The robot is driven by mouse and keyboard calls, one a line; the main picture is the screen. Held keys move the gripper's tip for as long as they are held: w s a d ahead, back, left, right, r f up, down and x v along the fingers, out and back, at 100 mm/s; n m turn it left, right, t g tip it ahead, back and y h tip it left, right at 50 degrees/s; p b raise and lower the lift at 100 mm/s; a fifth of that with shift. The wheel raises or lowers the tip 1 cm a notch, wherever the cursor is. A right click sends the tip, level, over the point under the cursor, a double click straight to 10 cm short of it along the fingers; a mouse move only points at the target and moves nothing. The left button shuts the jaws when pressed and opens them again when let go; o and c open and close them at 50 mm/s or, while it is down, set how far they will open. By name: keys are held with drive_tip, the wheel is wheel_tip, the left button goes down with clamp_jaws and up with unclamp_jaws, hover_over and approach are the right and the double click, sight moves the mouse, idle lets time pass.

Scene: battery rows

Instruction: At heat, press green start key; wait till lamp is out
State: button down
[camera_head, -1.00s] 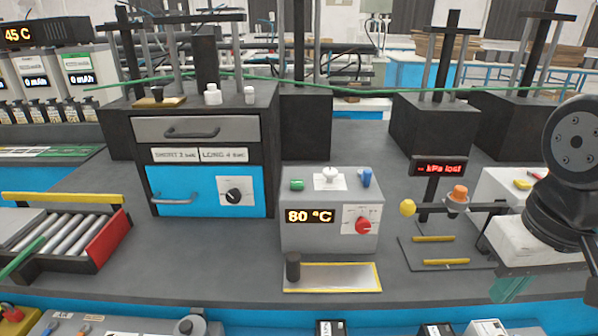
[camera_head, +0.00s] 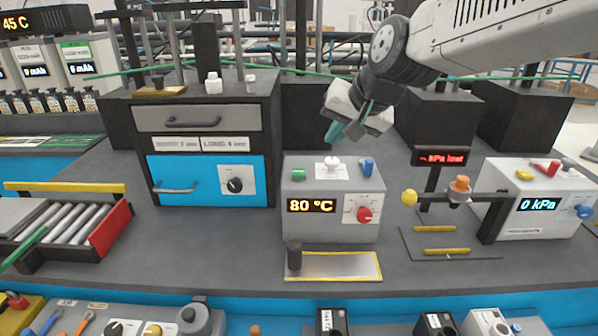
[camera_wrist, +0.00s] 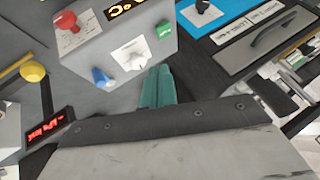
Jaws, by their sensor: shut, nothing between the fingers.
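The grey heater box (camera_head: 330,222) stands on the bench with its display (camera_head: 311,206) reading 80 °C. The green start key (camera_head: 298,175) is on the left of its top, beside a white knob (camera_head: 332,164) and a blue switch (camera_head: 367,167). A red dial (camera_head: 364,215) is on its front. My gripper (camera_head: 335,132), with teal fingers, is above and behind the box top, apart from the keys. Its fingers are shut and empty. In the wrist view the fingers (camera_wrist: 157,86) are close to the white knob, with the green key (camera_wrist: 164,30) beyond. I cannot make out a lit lamp.
A cabinet (camera_head: 205,153) with a grey drawer and blue door stands left of the heater. On the right are a post with a red display (camera_head: 440,157), a yellow-tipped arm (camera_head: 409,197) and a white kPa box (camera_head: 536,215). A plate (camera_head: 345,264) lies in front.

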drive_tip(key=t+y, duration=0.1)
hover_over(301, 174)
drive_tip(key=shift+r+m, duration=0.15)
drive_tip(key=shift+m, duration=0.25)
drive_tip(key=shift+f, duration=4.45)
drive_tip(key=shift+f, duration=0.1)
drive_tip(key=shift+f, duration=0.3)
drive_tip(key=shift+f, duration=0.4)
drive_tip(key=shift+r, duration=0.8)
